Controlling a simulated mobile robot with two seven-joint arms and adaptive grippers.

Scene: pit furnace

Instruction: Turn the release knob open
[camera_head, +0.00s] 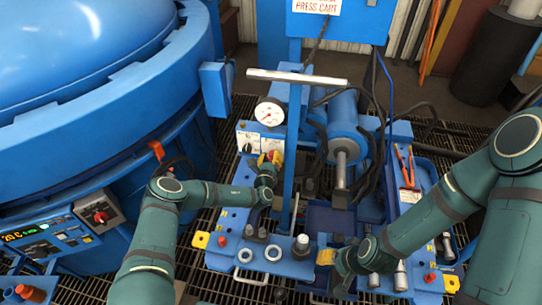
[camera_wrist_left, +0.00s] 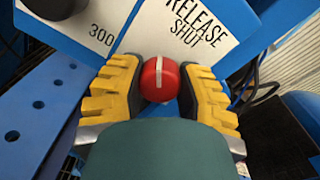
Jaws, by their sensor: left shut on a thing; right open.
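The round red release knob (camera_wrist_left: 160,79) with a white line across it sits on a white label plate (camera_wrist_left: 196,36) reading "RELEASE" and "SHUT". In the wrist view the white line runs nearly upright. My left gripper (camera_wrist_left: 162,88) is shut on the knob, one yellow ridged finger on each side. In the head view my left gripper (camera_head: 270,160) is at the press cart's control panel and mostly hides the knob. My right gripper (camera_head: 327,257) is open and empty, low over the front of the cart.
A black knob (camera_head: 246,148) on a white plate sits left of the release knob. A pressure gauge (camera_head: 269,112) stands above the panel, beside a blue post and metal bar (camera_head: 297,77). The blue furnace (camera_head: 90,100) fills the left. Orange-handled pliers (camera_head: 405,165) lie on the right tray.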

